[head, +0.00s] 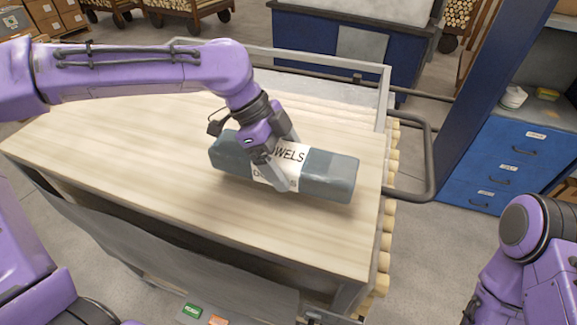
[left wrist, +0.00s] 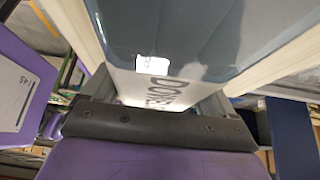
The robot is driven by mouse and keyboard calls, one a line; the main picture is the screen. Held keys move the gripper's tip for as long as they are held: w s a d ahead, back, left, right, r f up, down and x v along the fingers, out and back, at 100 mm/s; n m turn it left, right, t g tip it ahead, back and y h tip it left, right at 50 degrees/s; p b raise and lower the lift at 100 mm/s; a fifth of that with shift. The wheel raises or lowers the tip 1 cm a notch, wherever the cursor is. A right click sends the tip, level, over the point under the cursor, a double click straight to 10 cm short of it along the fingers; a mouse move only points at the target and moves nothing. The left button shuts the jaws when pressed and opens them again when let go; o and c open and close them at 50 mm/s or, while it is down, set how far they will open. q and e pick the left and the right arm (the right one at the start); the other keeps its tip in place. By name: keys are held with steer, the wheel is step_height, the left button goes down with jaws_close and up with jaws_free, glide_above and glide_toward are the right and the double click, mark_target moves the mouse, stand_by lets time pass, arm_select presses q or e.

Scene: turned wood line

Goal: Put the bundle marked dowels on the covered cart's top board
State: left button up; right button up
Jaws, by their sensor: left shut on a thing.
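The bundle marked dowels (head: 330,174) is a long grey-blue wrapped pack with a white label band around its middle. It lies flat over the right part of the covered cart's pale wood top board (head: 130,145); I cannot tell whether it touches the board or hangs just above it. My left gripper (head: 278,165) comes down from above and is shut across the bundle at the label, hiding part of the lettering. In the left wrist view the bundle (left wrist: 215,35) fills the space between the fingers, its label partly readable. My right arm shows at the lower right; its gripper is out of view.
A grey metal rail (head: 330,58) stands along the board's back, and a dark handle loop (head: 430,160) sticks out at the right. Dowel ends (head: 384,240) show below the board's right edge. Blue drawers (head: 510,160) stand at right. The board's left part is clear.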

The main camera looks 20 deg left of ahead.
arm_select(q)
step_height(320, 180, down, 3)
steer(key=shift+d+r, duration=0.1)
steer(key=shift+r, duration=0.05)
steer(key=shift+w+f, duration=0.15)
steer(key=shift+f, duration=0.2)
steer(key=o, duration=1.3)
steer(key=shift+f, duration=0.1)
steer(key=shift+r, duration=0.3)
steer(key=b+v, duration=0.1)
steer(key=v, duration=1)
steer(key=shift+a+r, duration=0.25)
steer(key=shift+r, duration=0.05)
